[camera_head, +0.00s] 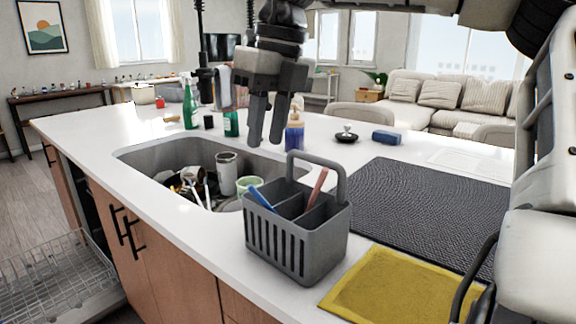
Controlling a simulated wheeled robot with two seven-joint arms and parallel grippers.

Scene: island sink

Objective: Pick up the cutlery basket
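The grey cutlery basket (296,246) stands upright on the white counter, right of the sink near the front edge. It has slotted sides, a raised loop handle (341,187) and divided compartments. A blue-handled piece (262,200) leans in its left part and a reddish-brown one (317,188) in another compartment. My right gripper (265,140) hangs above and behind the basket, fingers pointing down, apart from each other with nothing between them. It does not touch the basket. My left gripper is not in view.
The sink (150,157) holds cups and dishes. Right of the basket lie a yellow cloth (390,290) and a dark textured mat (425,210). A soap bottle (294,135), a blue sponge (386,138) and green bottles (190,108) stand farther back. A dishwasher rack (60,280) is pulled out at lower left.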

